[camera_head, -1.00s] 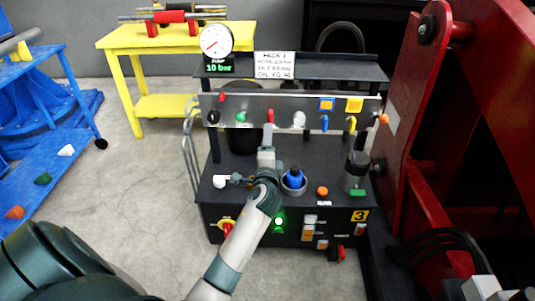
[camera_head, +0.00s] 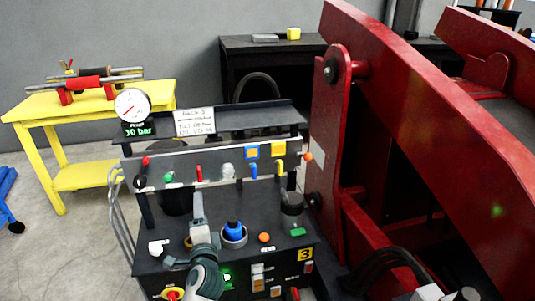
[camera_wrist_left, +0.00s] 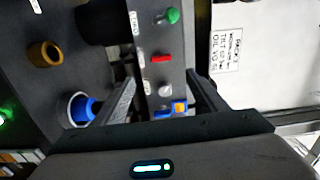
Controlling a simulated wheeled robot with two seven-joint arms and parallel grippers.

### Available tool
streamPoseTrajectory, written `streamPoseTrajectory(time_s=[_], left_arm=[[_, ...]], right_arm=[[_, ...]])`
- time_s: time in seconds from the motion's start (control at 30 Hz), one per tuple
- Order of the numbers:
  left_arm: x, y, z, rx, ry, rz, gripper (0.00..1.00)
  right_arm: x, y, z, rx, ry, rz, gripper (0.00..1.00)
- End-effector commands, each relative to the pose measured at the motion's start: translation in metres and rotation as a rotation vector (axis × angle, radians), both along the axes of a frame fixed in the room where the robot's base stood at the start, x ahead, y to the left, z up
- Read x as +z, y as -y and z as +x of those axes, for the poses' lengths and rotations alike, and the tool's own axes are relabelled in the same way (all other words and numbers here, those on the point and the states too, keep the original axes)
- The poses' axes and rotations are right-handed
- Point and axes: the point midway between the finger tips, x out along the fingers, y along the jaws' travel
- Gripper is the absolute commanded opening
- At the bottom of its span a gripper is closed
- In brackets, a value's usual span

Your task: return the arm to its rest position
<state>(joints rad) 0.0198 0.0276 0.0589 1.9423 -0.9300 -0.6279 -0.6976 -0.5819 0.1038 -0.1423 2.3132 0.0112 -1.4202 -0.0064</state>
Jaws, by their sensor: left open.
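My left gripper (camera_head: 197,207) hangs over the shelf of the black control cart (camera_head: 185,272), left of the blue knob (camera_head: 234,230) and in front of the switch panel (camera_head: 215,165). In the left wrist view the two fingers of my left gripper (camera_wrist_left: 163,85) are apart with nothing between them. The panel's red switch (camera_wrist_left: 161,58) and white knob (camera_wrist_left: 165,89) show beyond the gap. The blue knob (camera_wrist_left: 84,107) in its light ring is left of the fingers. My left forearm is mostly out of the head view. My right gripper is not in view.
A gauge (camera_head: 132,105) reading 10 bar and a white sign (camera_head: 194,121) stand atop the cart. The large red positioner frame (camera_head: 430,120) fills the right side. A yellow table (camera_head: 70,105) stands back left. Bare floor (camera_head: 75,240) lies left of the cart.

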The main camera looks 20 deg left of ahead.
Motion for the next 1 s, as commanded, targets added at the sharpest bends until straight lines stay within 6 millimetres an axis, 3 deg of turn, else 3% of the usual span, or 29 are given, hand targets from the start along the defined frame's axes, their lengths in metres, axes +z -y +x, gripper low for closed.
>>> streamPoseTrajectory(time_s=[0.17,0.27,0.37,0.57,0.77,1.0], left_arm=[[-0.006,0.003,0.000,-0.009,-0.008,-0.015,0.66],[-0.022,0.010,0.001,-0.033,-0.027,-0.056,0.66],[-0.052,0.022,-0.001,-0.068,-0.063,-0.135,0.66],[-0.145,0.064,-0.026,-0.142,-0.176,-0.398,0.66],[-0.246,0.111,-0.087,-0.146,-0.310,-0.720,0.66],[-0.342,0.159,-0.196,-0.035,-0.456,-1.085,0.66]], right_arm=[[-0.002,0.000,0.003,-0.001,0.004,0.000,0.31],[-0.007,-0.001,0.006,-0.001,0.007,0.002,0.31],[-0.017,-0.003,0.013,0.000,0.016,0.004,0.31],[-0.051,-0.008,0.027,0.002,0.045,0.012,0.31],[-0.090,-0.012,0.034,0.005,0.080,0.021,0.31],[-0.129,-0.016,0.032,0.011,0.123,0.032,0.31]])
